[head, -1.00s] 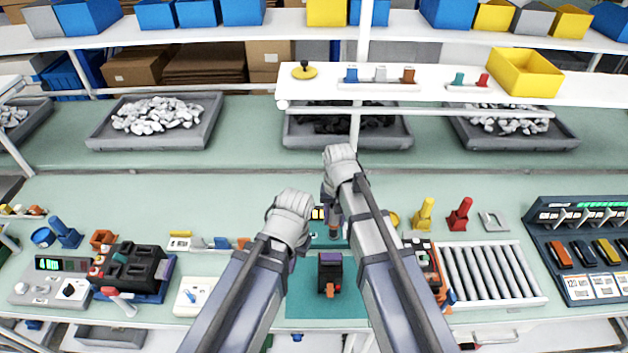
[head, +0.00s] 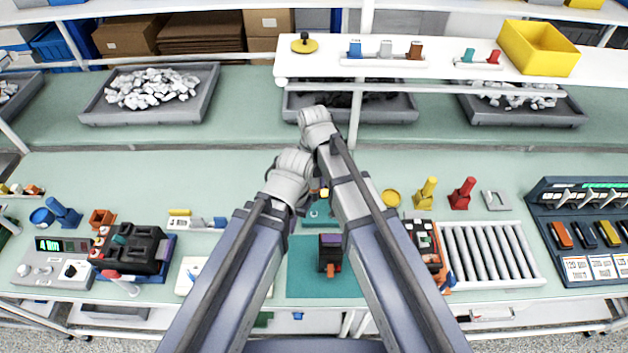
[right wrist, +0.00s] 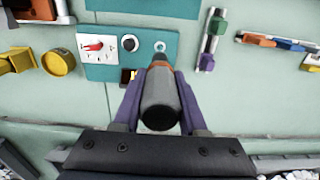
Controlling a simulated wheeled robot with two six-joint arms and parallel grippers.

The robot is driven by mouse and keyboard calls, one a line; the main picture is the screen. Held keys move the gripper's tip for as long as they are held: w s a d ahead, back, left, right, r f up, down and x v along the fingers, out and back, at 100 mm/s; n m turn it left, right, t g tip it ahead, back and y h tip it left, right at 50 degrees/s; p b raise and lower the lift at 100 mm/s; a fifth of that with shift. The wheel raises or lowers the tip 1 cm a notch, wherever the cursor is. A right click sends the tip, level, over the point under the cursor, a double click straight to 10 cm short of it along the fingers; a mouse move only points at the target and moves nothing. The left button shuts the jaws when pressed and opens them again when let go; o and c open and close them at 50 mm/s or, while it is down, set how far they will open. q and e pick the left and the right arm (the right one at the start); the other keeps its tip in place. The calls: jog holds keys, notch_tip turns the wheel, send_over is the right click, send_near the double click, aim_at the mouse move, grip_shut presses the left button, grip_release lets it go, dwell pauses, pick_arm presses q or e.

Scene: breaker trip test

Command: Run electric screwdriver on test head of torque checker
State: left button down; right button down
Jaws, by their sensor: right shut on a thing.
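The electric screwdriver (right wrist: 160,105), a dark grey cylinder with an orange band, is held between the purple fingers of my right gripper (right wrist: 160,95) in the right wrist view. Its far end points at the pale ring-shaped test head (right wrist: 160,46) of the torque checker. From this angle I cannot tell whether they touch. The torque checker (right wrist: 172,22) is a teal plate with a white dial with a red pointer and a black knob; in the head view it is partly hidden by my arms (head: 318,214). In the head view, my left gripper's fingers are hidden behind its wrist.
A black device with a purple top (head: 330,250) stands on a teal mat (head: 300,285) between my arms. A roller rack (head: 490,255) and a breaker panel (head: 590,235) are at the right, a grey meter unit (head: 45,270) at the left.

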aim_at(314, 198)
jog(key=shift+f+b, duration=3.15)
jog(key=shift+f, duration=0.05)
jog(key=shift+s+f+b, duration=0.1)
jog(key=shift+f+b, duration=0.55)
jog(key=shift+r, duration=0.1)
dwell(0.4)
jog(key=shift+r+p, duration=3)
jog(key=shift+p, duration=0.1)
jog(key=shift+f, duration=0.1)
